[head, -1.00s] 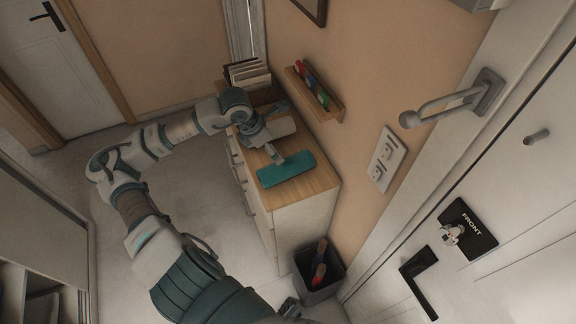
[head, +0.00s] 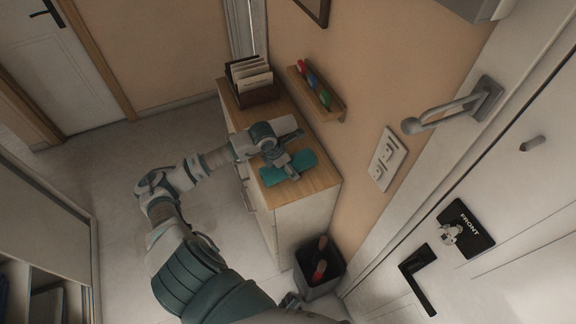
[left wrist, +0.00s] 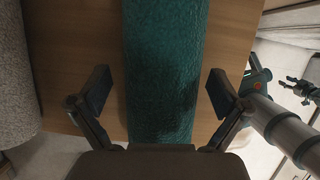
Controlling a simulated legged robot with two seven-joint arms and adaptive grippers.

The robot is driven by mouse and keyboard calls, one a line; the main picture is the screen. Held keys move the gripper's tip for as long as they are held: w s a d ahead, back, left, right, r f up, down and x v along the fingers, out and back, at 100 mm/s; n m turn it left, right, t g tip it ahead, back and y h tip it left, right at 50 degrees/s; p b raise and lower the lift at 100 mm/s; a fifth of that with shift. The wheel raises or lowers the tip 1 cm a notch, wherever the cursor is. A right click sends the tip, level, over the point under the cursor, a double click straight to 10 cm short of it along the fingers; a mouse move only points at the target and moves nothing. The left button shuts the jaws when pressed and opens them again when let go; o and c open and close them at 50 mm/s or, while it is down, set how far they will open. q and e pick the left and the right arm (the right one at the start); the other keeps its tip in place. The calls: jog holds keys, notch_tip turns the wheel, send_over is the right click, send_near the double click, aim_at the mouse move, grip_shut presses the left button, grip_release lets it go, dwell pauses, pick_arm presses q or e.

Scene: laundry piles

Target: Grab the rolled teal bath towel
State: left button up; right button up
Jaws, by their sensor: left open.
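The rolled teal bath towel (head: 303,160) lies on the wooden top of a white cabinet. My left gripper (head: 284,170) is over it, coming in from the left. In the left wrist view the teal towel (left wrist: 165,60) runs lengthwise between the two spread fingers of my left gripper (left wrist: 158,92). There is a visible gap on each side, so the fingers are open and not closed on it. The towel's near end is hidden behind the gripper body. A small dark jointed shape at the right of the left wrist view may be my right gripper; its jaw state is unclear.
A grey roll (left wrist: 16,75) lies left of the towel. The cabinet top (head: 318,183) has a bare strip at its near end. A file holder (head: 250,82) stands at the far end. A dark bin (head: 325,285) stands below. A wall shelf (head: 325,103) hangs alongside.

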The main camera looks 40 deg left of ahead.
pick_arm(q)
jog(key=shift+a+f, duration=0.1)
jog(key=shift+a, duration=0.2)
jog(key=c, duration=0.4)
jog(key=shift+d, duration=0.2)
jog(key=c, duration=0.8)
jog(key=shift+d, duration=0.1)
jog(key=shift+c, duration=1.3)
jog(key=shift+d+r, duration=0.1)
jog(key=shift+r, duration=0.1)
